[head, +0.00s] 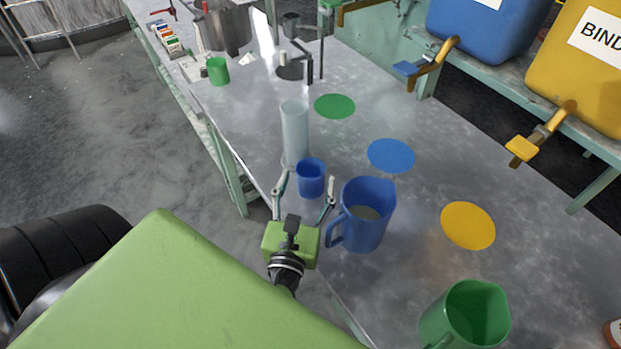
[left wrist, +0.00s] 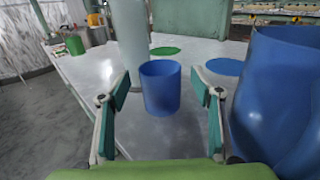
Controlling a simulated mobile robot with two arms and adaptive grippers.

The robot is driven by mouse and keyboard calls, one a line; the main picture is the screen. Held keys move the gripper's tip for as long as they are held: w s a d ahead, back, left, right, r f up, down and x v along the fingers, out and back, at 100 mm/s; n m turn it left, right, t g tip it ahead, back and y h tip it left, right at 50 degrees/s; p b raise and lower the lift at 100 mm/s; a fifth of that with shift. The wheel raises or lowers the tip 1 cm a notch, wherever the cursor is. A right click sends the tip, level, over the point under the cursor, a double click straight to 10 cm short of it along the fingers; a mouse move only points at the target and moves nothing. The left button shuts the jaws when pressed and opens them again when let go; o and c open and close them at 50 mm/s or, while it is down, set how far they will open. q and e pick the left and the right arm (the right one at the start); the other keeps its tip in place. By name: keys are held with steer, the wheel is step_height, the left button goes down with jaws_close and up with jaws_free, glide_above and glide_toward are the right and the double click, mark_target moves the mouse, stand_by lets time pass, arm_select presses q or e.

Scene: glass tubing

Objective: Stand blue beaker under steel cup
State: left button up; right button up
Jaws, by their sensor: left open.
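The blue beaker (head: 311,178), small and straight-sided, stands upright on the grey table near its left edge. In the left wrist view the beaker (left wrist: 160,90) is centred ahead of and between my fingers. My left gripper (head: 305,190) is open and empty, its fingers pointing at the beaker with one on either side; I cannot tell whether they touch it. The fingers also show in the left wrist view (left wrist: 160,84). My right gripper is not in view.
A blue pitcher (head: 367,212) stands close right of the beaker. A tall pale cylinder (head: 295,130) stands just behind it. A green pitcher (head: 465,318) is front right. Green (head: 334,106), blue (head: 391,155) and yellow (head: 468,225) discs mark clear table. A green cup (head: 218,71) stands far left.

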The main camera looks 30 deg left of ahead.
mark_target(313, 160)
arm_select(q)
steer(key=x, duration=0.4)
steer(key=shift+w+a+p, duration=0.15)
steer(key=shift+w+p, duration=0.1)
steer(key=shift+p, duration=0.15)
steer(key=c, duration=1.3)
steer(key=shift+r, duration=0.1)
